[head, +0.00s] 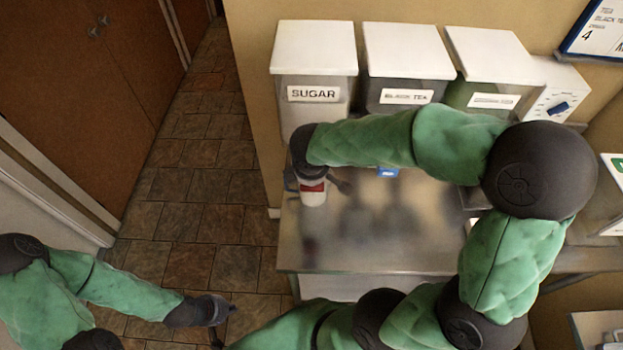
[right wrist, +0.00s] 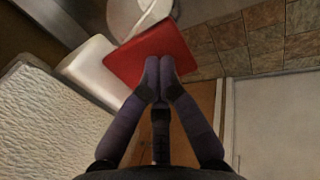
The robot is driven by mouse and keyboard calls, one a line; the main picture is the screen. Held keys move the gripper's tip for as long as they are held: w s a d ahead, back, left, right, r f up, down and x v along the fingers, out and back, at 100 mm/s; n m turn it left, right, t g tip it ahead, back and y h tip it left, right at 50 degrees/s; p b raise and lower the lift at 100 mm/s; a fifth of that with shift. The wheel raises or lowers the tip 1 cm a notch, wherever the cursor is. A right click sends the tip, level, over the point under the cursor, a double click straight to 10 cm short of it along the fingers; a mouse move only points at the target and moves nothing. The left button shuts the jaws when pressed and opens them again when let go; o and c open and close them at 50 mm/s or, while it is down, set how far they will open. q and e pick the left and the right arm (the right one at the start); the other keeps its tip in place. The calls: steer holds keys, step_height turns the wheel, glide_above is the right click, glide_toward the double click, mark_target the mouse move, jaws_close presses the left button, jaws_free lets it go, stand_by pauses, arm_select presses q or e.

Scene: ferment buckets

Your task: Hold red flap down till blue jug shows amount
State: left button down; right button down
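The red flap (head: 313,187) is at the front of the white sugar bin (head: 313,95), and it fills the middle of the right wrist view (right wrist: 150,52). My right gripper (right wrist: 160,72) has its fingertips together at the flap's near edge, seeming to touch it; nothing shows between them. A pale jug (head: 313,199) with a bluish handle at its left stands below the flap. A round white rim (right wrist: 132,14) beyond the flap is probably this jug. Its level or markings are not readable. My left gripper (head: 225,322) is open and empty over the floor, away from the bins.
The black tea bin (head: 400,70) and a third bin (head: 495,60) stand right of the sugar bin. A blue flap (head: 388,172) shows below the black tea bin. The steel counter (head: 370,245) is clear in front. A dial box (head: 558,95) stands at the right.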

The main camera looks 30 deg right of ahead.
steer(key=f+t+b, duration=0.1)
steer(key=b, duration=0.2)
steer(key=shift+s+f+h, duration=0.1)
steer(key=shift+h, duration=0.3)
arm_select(q)
steer(key=shift+f+b, duration=0.7)
steer(key=shift+f, duration=2.05)
arm_select(e)
steer(key=shift+f, duration=0.15)
arm_select(q)
steer(key=shift+f, duration=0.1)
